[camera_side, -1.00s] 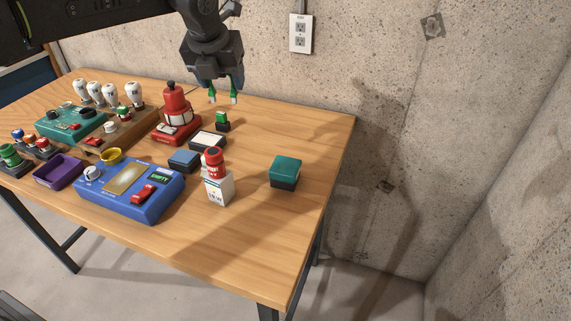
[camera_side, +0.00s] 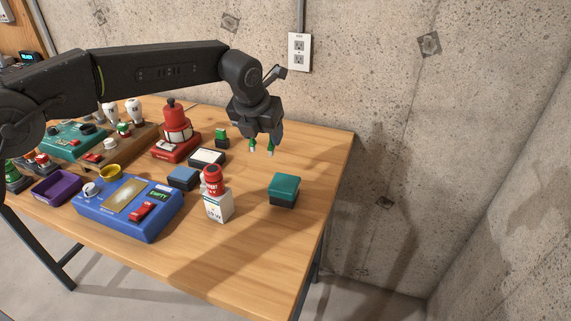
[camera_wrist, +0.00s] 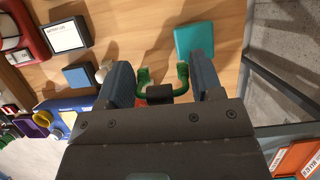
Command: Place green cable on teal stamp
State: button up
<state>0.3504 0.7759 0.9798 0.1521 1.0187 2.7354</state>
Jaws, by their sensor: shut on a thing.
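My gripper (camera_side: 262,142) is shut on the green cable (camera_side: 270,146), a short curved lead with pale tips, and holds it in the air above the table. In the wrist view the cable (camera_wrist: 181,72) arcs between the two fingers of my gripper (camera_wrist: 162,84), with its ends pointing away. The teal stamp (camera_side: 284,188), a block with a teal top and dark base, stands on the table below and slightly right of my gripper. In the wrist view the stamp (camera_wrist: 194,38) shows just beyond the fingers, apart from the cable.
A white box (camera_side: 219,206) with a red-capped item (camera_side: 211,180) on top stands left of the stamp. The table's right side is clear around the stamp.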

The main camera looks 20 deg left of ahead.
jog(key=d+f, duration=0.2)
jog(key=d, duration=0.1)
jog(key=d+f, duration=0.1)
jog(key=d, duration=0.1)
jog(key=shift+w+d+f, duration=0.1)
jog(key=shift+w+f, duration=0.05)
jog(key=shift+w, duration=0.05)
jog(key=shift+f, duration=1.85)
jog(key=shift+f, duration=0.15)
jog(key=o, duration=0.9)
jog(key=v, duration=1.2)
jog(key=shift+r, duration=0.25)
